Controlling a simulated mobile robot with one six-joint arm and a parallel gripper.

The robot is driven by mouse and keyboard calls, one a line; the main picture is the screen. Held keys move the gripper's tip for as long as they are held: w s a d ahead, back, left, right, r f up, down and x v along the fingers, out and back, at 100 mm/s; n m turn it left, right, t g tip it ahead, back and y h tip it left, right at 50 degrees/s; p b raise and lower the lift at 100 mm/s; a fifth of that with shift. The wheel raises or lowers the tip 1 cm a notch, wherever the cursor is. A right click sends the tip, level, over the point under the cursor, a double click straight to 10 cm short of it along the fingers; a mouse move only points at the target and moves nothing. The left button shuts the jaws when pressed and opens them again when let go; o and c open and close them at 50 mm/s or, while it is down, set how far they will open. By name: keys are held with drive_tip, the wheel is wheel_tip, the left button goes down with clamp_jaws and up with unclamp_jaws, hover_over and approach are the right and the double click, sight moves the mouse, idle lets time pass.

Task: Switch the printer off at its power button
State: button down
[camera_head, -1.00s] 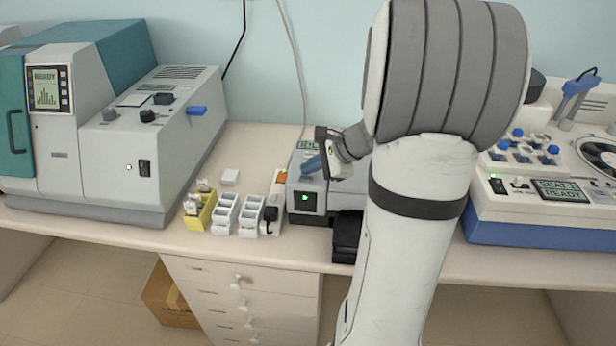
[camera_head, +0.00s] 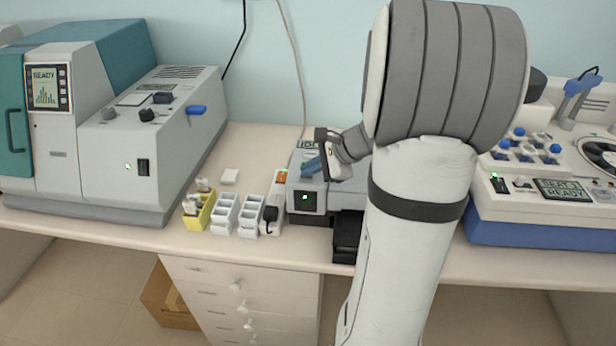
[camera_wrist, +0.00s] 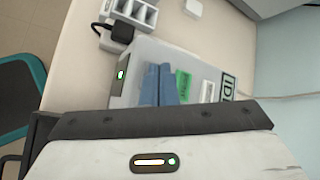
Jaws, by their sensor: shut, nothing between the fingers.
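The printer (camera_head: 296,178) is the small grey machine at the middle of the bench, partly hidden behind my arm. Its power button (camera_head: 305,197) is on a dark front panel and glows green. The lit button also shows in the wrist view (camera_wrist: 121,75), at the left end of the printer's grey body (camera_wrist: 142,52). My gripper (camera_head: 311,166) is over the printer's top, above and behind the front panel, apart from the button. Its blue fingers (camera_wrist: 158,84) are together, with nothing between them. Whether the fingertips touch the printer's top cannot be told.
A white power strip (camera_head: 277,190) with a black plug (camera_head: 270,213) stands just left of the printer. White racks (camera_head: 224,214) and a yellow holder (camera_head: 199,212) are farther left. A large teal-and-grey machine (camera_head: 150,185) is at left, a white-and-blue one (camera_head: 530,230) at right.

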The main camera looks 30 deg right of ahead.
sight(311, 178)
drive_tip(key=shift+f, duration=0.1)
idle(0.3)
drive_tip(key=shift+r, duration=0.55)
wheel_tip(311, 178, up, 6)
drive_tip(key=p, duration=0.4)
drive_tip(key=shift+p, duration=0.35)
